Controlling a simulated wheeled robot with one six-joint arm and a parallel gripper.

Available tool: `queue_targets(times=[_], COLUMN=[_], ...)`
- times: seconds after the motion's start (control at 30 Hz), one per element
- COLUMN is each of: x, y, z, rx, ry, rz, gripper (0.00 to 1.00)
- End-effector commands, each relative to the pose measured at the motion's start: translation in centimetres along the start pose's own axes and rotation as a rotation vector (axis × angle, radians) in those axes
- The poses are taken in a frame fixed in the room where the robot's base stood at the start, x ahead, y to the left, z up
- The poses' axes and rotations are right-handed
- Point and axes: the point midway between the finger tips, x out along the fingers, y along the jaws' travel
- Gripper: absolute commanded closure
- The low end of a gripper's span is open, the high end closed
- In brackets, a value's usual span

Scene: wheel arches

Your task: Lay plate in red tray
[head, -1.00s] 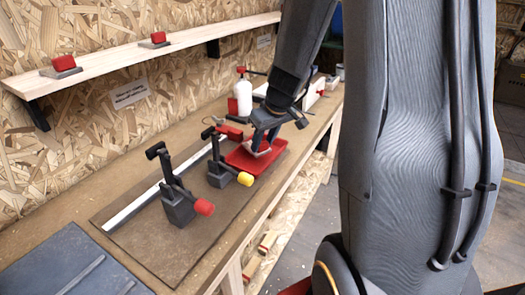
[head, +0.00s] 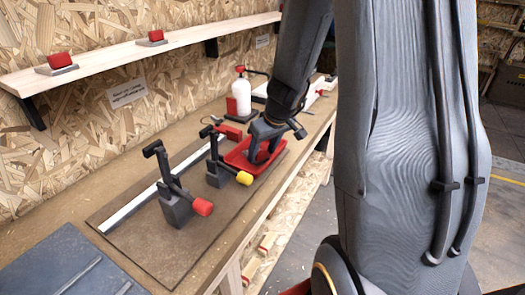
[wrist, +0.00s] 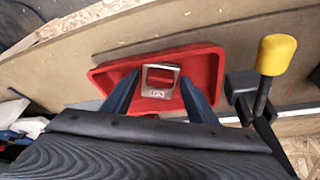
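The red tray (head: 238,160) lies on the bench, and it fills the middle of the wrist view (wrist: 205,68). The plate (wrist: 160,71) is a small grey metal piece with a square opening, through which red shows. It is over the tray floor between my fingers and appears to lie in the tray; contact with the floor is hard to judge. My gripper (wrist: 159,80) is open, with a narrow gap on each side of the plate. In the head view my gripper (head: 262,153) reaches down into the tray and hides the plate.
Two dark toggle clamps stand left of the tray, one with a yellow tip (head: 244,178), close to it, and one with a red tip (head: 203,207). A white bottle (head: 241,96) stands behind. A shelf (head: 130,55) runs along the wall. The bench's front edge is near the tray.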

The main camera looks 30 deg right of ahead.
Motion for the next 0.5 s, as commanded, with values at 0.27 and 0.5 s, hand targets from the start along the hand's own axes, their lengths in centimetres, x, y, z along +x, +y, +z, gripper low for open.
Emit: queue_targets(times=[0.27,0.5], x=[-0.3,-4.0], y=[0.0,0.1], z=[-0.1,-0.3], rx=[0.000,-0.001], ry=[0.000,0.005], rz=[0.000,0.002], gripper=[0.47,0.47])
